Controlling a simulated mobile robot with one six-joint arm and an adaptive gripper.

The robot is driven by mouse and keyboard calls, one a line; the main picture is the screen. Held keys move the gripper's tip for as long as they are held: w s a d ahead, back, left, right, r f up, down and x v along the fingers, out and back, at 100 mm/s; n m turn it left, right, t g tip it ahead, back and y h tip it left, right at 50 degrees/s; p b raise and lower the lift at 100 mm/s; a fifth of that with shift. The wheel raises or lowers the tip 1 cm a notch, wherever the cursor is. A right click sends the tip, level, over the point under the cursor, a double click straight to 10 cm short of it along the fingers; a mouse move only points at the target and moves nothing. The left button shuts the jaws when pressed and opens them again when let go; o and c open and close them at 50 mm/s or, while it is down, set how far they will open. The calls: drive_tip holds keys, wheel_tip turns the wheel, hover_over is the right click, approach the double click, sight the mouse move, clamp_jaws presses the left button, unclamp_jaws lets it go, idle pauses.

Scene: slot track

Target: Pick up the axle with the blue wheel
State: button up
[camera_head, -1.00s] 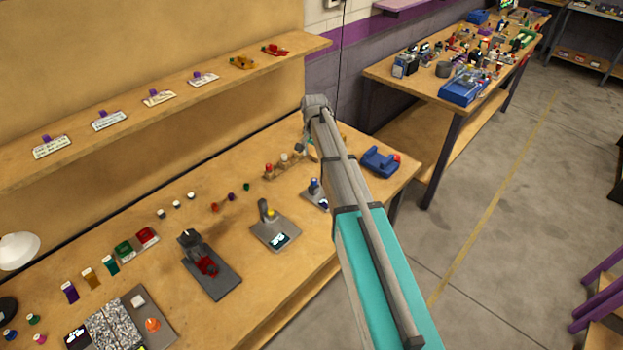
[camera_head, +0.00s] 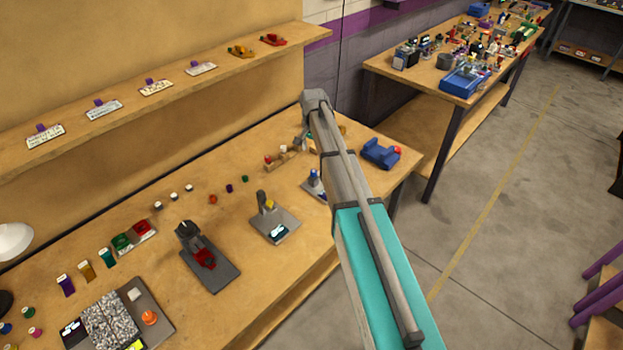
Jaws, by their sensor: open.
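A small blue piece (camera_head: 6,328) lies at the left edge of the workbench, beside a green piece (camera_head: 28,313) and a pink one (camera_head: 36,333). It may be the axle with the blue wheel, but it is too small to tell. Another blue part (camera_head: 314,178) stands on a grey plate, partly hidden by my arm. My gripper (camera_head: 302,142) shows only in part beside my arm, over the far right part of the bench. It is open and appears empty, well away from the blue piece at left.
The workbench (camera_head: 130,260) holds grey fixtures (camera_head: 208,260), a tray with an orange knob (camera_head: 149,317), and a blue cradle (camera_head: 381,153) at its right end. A shelf (camera_head: 120,130) with labels runs above the bench's back. A cluttered second table (camera_head: 440,90) stands beyond.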

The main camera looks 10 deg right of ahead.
sight(314, 172)
drive_tip(key=shift+f+b, duration=2.7)
drive_tip(key=shift+f, duration=0.25)
drive_tip(key=shift+d+f+b, duration=0.15)
drive_tip(key=shift+f+b, duration=2.45)
drive_tip(key=shift+s, duration=0.1)
clamp_jaws()
